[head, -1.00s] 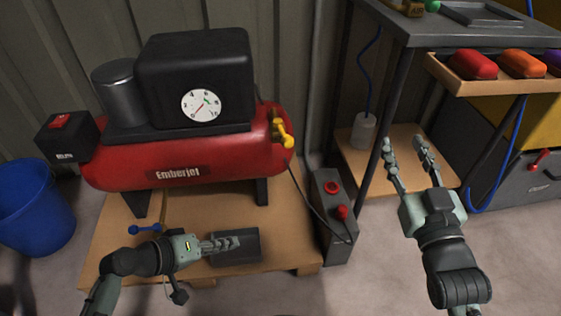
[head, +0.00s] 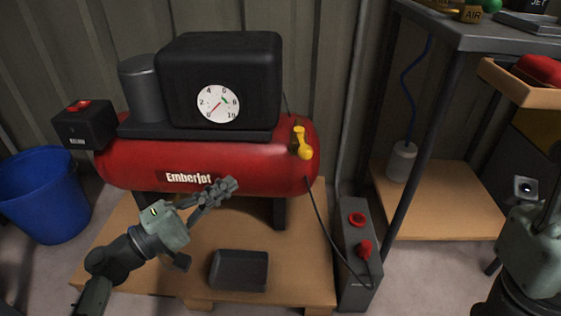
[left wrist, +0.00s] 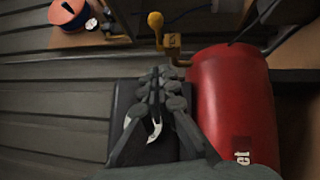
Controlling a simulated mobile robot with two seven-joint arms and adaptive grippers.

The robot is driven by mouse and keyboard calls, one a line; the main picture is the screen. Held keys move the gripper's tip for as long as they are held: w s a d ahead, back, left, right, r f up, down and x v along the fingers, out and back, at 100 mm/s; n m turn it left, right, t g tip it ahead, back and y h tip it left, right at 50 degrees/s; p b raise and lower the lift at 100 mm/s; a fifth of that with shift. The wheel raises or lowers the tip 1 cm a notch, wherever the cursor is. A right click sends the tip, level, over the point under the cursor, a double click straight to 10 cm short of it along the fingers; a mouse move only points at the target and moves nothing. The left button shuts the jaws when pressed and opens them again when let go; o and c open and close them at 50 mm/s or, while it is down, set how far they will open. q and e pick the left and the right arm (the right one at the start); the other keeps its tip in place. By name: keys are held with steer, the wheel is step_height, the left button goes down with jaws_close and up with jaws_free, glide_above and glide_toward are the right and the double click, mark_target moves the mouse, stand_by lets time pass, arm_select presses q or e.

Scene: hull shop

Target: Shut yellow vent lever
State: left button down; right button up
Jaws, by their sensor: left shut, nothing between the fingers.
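In the left wrist view the lever (left wrist: 157,28) stands beyond my fingertips, beside the tank's end. My left gripper (head: 232,184) is shut and empty in front of the tank, left of and below the lever, with a clear gap between them. It also shows in the left wrist view (left wrist: 158,75). My right gripper (head: 540,205) is at the right edge, partly cut off; its finger opening is not clear.
A black housing with a dial gauge (head: 218,103) sits atop the tank. A dark tray (head: 239,270) lies on the wooden pallet (head: 190,285). A grey box with red knobs (head: 359,270) stands right of the pallet, near a table leg (head: 425,140). A blue bucket (head: 45,200) is at left.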

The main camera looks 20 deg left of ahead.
arm_select(q)
glide_toward(303, 144)
steer(key=w+a, duration=0.2)
steer(key=w, duration=0.1)
steer(key=d, duration=0.2)
steer(key=w+d, duration=0.1)
steer(key=d, duration=0.1)
steer(key=shift+p, duration=0.4)
